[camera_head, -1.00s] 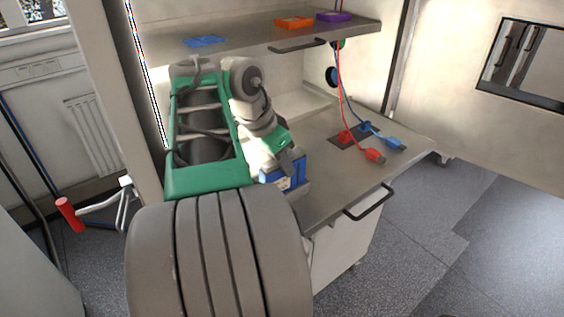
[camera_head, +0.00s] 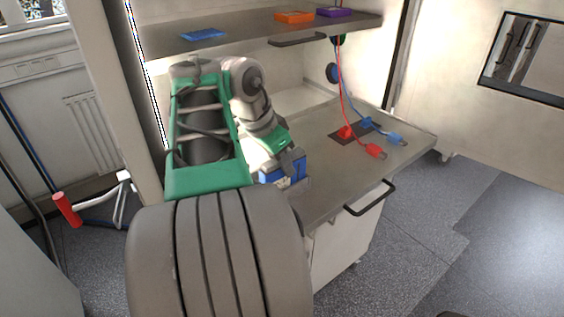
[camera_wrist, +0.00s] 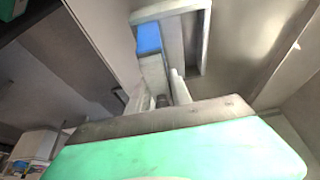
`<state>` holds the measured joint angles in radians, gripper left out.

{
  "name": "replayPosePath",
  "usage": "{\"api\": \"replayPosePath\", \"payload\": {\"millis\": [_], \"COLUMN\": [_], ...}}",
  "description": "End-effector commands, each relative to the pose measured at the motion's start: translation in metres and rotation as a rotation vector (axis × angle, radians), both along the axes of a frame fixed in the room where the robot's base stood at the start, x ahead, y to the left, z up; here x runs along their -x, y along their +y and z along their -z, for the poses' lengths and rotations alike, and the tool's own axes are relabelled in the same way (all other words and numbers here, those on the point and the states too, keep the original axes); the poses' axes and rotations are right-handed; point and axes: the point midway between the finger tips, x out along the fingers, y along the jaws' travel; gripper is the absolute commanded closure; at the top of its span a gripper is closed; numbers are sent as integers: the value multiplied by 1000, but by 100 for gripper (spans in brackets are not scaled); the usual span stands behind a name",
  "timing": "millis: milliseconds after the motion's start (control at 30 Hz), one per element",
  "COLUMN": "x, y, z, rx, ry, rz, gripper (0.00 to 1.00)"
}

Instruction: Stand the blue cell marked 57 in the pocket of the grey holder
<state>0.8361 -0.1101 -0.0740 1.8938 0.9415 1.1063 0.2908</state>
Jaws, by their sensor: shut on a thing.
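The blue cell (camera_head: 283,175) is at the end of my arm, low at the front left of the grey worktop. My gripper (camera_head: 291,163) is shut on it, and the fingers partly cover it. In the wrist view the blue cell (camera_wrist: 149,38) shows as a blue patch beyond my gripper (camera_wrist: 160,88). A pale grey frame (camera_wrist: 185,10), which looks like the grey holder, lies beside and around it there. I cannot tell whether the cell is inside the pocket or only beside it. The mark 57 is not readable.
The worktop (camera_head: 335,175) is clear to the right of my gripper. A shelf (camera_head: 245,36) above bears blue, orange (camera_head: 294,17) and purple (camera_head: 334,12) trays.

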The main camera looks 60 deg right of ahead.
Motion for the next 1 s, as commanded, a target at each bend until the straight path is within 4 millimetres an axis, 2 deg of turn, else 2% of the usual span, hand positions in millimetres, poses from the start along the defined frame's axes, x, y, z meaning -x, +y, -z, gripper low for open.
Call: {"api": "replayPosePath", "payload": {"millis": [867, 900, 1000], "x": [0, 0, 0], "y": [0, 0, 0], "z": [5, 5, 5], "rx": [3, 3, 3], "ry": [-2, -2, -2], "rz": [1, 1, 0], "gripper": [100, 74, 66]}}
